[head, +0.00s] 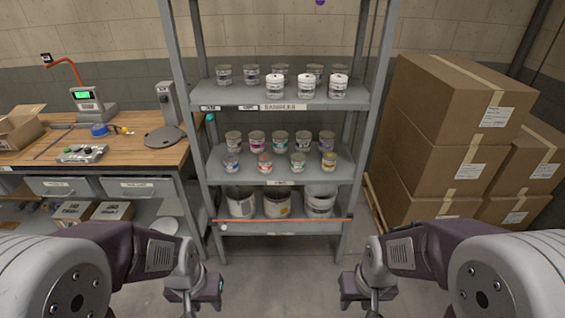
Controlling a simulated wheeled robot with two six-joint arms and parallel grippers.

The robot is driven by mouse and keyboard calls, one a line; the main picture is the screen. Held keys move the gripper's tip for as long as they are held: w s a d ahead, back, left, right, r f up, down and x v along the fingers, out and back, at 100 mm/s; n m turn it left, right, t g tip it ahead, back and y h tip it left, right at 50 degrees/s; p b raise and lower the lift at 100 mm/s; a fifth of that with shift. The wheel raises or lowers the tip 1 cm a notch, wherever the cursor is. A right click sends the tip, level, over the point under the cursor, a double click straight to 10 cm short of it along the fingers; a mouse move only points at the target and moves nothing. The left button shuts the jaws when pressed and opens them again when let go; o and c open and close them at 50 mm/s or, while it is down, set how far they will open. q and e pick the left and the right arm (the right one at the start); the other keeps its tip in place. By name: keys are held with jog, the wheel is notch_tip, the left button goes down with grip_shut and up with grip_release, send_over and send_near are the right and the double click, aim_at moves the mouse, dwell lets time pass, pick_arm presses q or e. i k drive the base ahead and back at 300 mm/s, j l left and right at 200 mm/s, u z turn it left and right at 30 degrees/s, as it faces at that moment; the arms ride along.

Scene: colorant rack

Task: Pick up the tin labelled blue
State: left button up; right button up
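Several small tins stand in two rows on the middle shelf of a grey rack (215,180). The front-left tin (231,163) has a bluish label. The other front tins show reddish (264,164), green (297,162) and yellow (328,162) labels. The label text is too small to read, so I cannot confirm which tin says blue. My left gripper (207,292) is low in front of the rack, to the left. My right gripper (353,292) is low in front, to the right. Both are well short of the tins, and their finger openings are not clear.
White-labelled tins (306,86) stand on the upper shelf. Large buckets (241,203) sit on the bottom shelf behind an orange bar (285,220). A wooden workbench (150,155) is at left. Stacked cardboard boxes (440,110) are at right. The floor between my grippers is clear.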

aim_at(231, 159)
jog(key=i+j+z, duration=0.15)
jog(key=i, duration=0.3)
jog(key=i+j+z, duration=0.15)
jog(key=i, duration=0.35)
jog(key=i+j+z, duration=0.15)
jog(key=i, duration=0.3)
jog(key=j, duration=0.1)
